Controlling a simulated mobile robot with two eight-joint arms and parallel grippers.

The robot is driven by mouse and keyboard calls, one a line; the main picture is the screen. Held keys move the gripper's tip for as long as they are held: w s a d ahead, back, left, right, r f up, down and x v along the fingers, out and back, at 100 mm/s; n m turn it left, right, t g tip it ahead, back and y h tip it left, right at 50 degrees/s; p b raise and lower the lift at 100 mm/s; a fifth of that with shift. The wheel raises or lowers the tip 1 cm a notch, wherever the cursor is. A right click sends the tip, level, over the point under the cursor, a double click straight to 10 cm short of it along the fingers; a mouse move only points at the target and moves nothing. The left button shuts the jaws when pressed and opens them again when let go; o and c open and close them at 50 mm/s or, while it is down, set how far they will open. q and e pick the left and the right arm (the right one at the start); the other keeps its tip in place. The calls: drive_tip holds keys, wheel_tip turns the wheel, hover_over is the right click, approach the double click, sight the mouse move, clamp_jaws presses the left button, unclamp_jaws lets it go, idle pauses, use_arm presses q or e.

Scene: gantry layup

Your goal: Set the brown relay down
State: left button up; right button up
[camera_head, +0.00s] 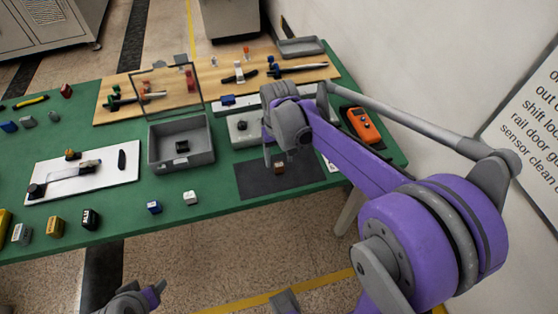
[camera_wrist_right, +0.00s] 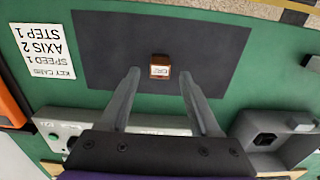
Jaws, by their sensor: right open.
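The brown relay (camera_wrist_right: 160,67) is a small brown block with a white label. It rests on the dark grey mat (camera_wrist_right: 110,40) and also shows small in the head view (camera_head: 279,168), just below my right gripper. My right gripper (camera_wrist_right: 160,73) is open. Its two fingers stand apart on either side of the relay in the wrist view, with clear gaps and no contact. In the head view the right gripper (camera_head: 274,155) hangs over the mat (camera_head: 300,180). My left gripper (camera_head: 150,294) shows only partly at the bottom edge, and its jaws are unclear.
A grey open bin (camera_head: 151,157) with a raised clear lid holds a dark block. A grey device box lies beside the mat (camera_wrist_right: 65,128). A printed label card (camera_wrist_right: 45,52) and an orange meter (camera_head: 364,125) are nearby. Small blocks line the green table's front.

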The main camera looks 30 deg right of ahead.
sight(279, 164)
wheel_tip(279, 164, up, 9)
drive_tip(key=s+a+f+n+t, duration=0.1)
drive_tip(key=s+a+f+t, duration=0.1)
drive_tip(key=s, duration=0.6)
drive_tip(key=s+a+f+n+t, duration=0.1)
drive_tip(key=s+a+f+t, duration=0.2)
drive_tip(key=s+f, duration=0.4)
drive_tip(key=shift+s+a+n+p, duration=0.3)
drive_tip(key=shift+s+a+p, duration=0.15)
drive_tip(key=shift+s+a, duration=0.45)
